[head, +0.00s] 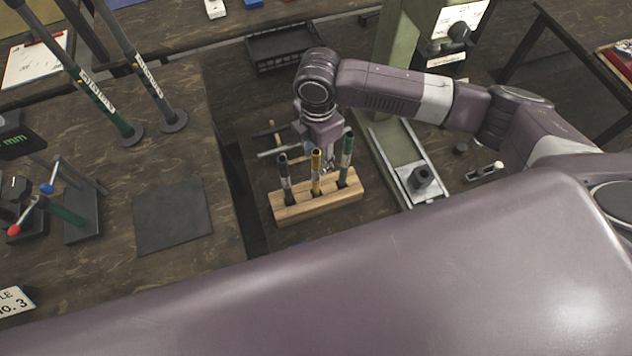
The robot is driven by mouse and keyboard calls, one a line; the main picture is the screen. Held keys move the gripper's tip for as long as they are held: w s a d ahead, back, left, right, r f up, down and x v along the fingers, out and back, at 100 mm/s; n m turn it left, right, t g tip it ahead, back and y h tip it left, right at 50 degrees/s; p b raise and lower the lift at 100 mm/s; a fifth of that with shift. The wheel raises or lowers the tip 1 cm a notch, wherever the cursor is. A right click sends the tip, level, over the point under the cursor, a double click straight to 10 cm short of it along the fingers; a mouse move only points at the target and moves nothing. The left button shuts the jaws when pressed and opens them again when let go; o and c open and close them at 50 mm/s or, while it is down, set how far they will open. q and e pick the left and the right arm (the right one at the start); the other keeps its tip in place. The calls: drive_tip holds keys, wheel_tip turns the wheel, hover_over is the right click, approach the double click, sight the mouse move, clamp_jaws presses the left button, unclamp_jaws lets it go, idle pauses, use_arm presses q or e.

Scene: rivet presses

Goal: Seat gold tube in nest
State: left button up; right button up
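A gold tube (316,172) stands upright in the middle slot of a light wooden rack (318,205). A dark tube (285,172) stands to its left and a green tube (346,160) to its right. My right gripper (328,152) points down just behind the tops of the gold and green tubes. Its fingertips are partly hidden, and I cannot tell whether they touch the gold tube. A black round holder (421,178), which looks like the nest, sits on the press's light metal base plate (410,160) to the right. My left gripper is out of view.
The green press column (400,45) rises behind the base plate. A black tray (283,48) lies at the back. A dark square mat (172,215) lies on the left table, near a red-and-blue-knobbed fixture (75,215). My purple arm parts cover the foreground.

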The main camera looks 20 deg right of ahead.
sight(316, 167)
wheel_tip(316, 167, down, 6)
drive_tip(key=shift+w+a+r, duration=0.1)
drive_tip(key=shift+w+r, duration=0.05)
drive_tip(key=shift+r, duration=0.05)
clamp_jaws()
idle(0.4)
